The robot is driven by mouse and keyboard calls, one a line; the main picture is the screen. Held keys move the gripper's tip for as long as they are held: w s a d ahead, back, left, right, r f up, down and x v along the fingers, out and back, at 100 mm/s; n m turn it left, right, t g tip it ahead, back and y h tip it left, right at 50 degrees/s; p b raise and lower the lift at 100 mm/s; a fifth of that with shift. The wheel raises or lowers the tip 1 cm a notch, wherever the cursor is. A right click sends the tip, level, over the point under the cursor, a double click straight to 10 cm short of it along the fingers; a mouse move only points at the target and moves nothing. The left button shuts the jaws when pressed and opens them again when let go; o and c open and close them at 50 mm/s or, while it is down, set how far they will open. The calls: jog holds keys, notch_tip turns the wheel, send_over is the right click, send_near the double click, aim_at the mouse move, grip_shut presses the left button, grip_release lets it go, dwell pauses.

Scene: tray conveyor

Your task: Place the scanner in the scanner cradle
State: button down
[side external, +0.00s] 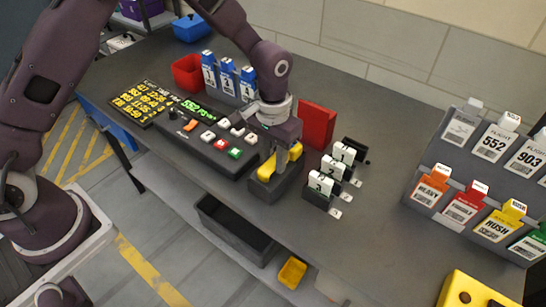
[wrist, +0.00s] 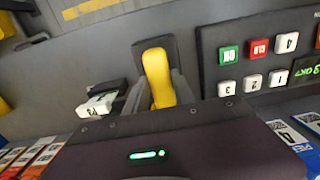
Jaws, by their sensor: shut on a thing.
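The yellow scanner (side external: 267,168) is at the top of the dark block-shaped scanner cradle (side external: 270,190), near the front edge of the counter. In the wrist view the scanner (wrist: 158,75) lies lengthwise between my fingers, with the dark cradle (wrist: 152,42) around its far end. My gripper (side external: 283,158) points down over the cradle and is shut on the scanner. Its fingers also show in the wrist view (wrist: 161,92), one on each side of the yellow body. The scanner's underside is hidden, so I cannot tell whether it rests fully in the cradle.
A button console (side external: 212,138) stands close to the left of the cradle. A tag rack (side external: 480,170) stands further right. A dark open bin (side external: 237,228) is below the counter's front edge.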

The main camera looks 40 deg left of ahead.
aim_at(272, 161)
jog(key=shift+f, duration=0.2)
jog(key=c, duration=1.1)
grip_release()
jog(key=shift+o, duration=0.2)
jog(key=shift+r, duration=0.1)
notch_tip(272, 161, up, 12)
jog(key=shift+r, duration=0.2)
